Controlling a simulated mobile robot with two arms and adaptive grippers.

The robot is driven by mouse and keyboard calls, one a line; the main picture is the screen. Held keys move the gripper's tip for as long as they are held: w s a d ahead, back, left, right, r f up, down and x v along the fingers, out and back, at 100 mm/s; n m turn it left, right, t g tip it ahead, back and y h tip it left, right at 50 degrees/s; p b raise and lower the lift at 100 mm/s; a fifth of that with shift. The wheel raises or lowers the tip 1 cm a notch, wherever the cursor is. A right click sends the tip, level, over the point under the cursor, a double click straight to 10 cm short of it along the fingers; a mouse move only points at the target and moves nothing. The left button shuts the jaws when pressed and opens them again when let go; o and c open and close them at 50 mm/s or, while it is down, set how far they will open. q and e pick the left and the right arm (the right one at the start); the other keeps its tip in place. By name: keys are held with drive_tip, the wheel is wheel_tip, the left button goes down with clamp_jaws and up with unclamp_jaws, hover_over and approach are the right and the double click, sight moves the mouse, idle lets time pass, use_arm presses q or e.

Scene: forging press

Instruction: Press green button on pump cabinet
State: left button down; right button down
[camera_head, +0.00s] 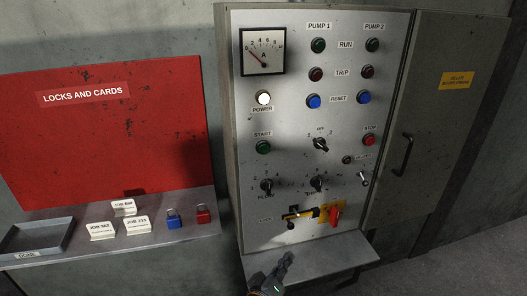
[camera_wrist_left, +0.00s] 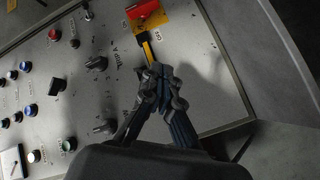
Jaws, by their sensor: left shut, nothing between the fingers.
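The pump cabinet (camera_head: 290,120) stands upright with a grey metal panel. The green button (camera_head: 263,147) labelled START is on its left side, below the white POWER lamp (camera_head: 263,98). The green button also shows in the left wrist view (camera_wrist_left: 68,144), left of the fingers. My left gripper (camera_head: 285,262) is at the bottom of the head view, over the cabinet's lower ledge and well below the button. Its fingers are shut and empty in the left wrist view (camera_wrist_left: 160,78), in front of the lower panel. My right gripper is not in view.
A red STOP button (camera_head: 369,140), selector knobs (camera_head: 320,145) and a red rotary switch (camera_head: 336,215) share the panel. Two green RUN lamps (camera_head: 318,45) sit higher. A shelf (camera_head: 180,232) with padlocks and cards is at left.

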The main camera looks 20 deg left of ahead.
sight(264, 149)
use_arm(q)
wheel_tip(264, 149, up, 27)
drive_tip(key=s+a+n+t, duration=0.2)
drive_tip(key=n+t, duration=0.3)
drive_tip(key=t, duration=0.1)
drive_tip(key=shift+a+r+y+p, duration=0.2)
drive_tip(key=shift+a+y+p, duration=0.15)
drive_tip(key=shift+y+p, duration=0.1)
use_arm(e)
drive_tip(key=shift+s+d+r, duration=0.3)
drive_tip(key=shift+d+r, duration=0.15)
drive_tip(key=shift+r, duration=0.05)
